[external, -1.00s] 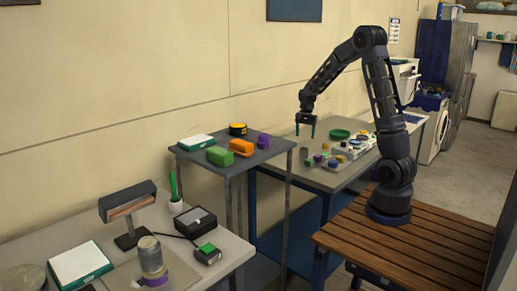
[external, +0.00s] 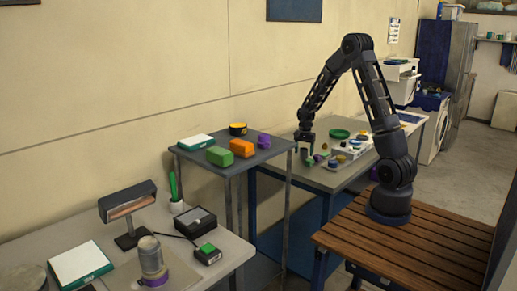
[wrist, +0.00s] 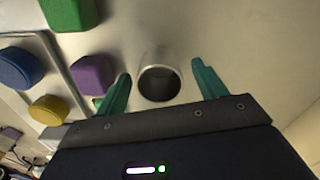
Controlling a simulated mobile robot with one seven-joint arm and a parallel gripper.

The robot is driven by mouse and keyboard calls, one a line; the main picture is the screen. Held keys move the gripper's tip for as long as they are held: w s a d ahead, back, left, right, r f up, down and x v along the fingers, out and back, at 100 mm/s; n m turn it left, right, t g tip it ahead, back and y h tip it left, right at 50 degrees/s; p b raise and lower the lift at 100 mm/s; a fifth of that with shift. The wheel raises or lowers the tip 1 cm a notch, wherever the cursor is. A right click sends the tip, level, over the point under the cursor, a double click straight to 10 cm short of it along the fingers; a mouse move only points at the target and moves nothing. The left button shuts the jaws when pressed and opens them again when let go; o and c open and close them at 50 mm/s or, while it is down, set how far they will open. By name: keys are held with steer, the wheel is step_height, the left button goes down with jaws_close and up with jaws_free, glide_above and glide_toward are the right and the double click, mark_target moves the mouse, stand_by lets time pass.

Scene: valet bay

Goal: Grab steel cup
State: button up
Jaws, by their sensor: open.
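The steel cup (wrist: 159,78) stands on the grey table in the wrist view, its dark open mouth facing the camera. My gripper (wrist: 160,82) is open, with one green finger to the left of the cup and one to the right. Gaps show between the cup and both fingers. In the external view my gripper (external: 305,152) points down, low over the left part of the far table. The cup is hard to make out there because the gripper covers that spot.
Close left of the cup are a purple block (wrist: 92,75) and a green block (wrist: 70,14). A yellow piece (wrist: 48,110) and a blue piece (wrist: 20,68) lie beyond. A green bowl (external: 340,134) sits further back. Table to the cup's right is clear.

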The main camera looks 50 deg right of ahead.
steer(key=shift+f, duration=0.7)
steer(key=shift+c, duration=0.2)
steer(key=c, duration=1)
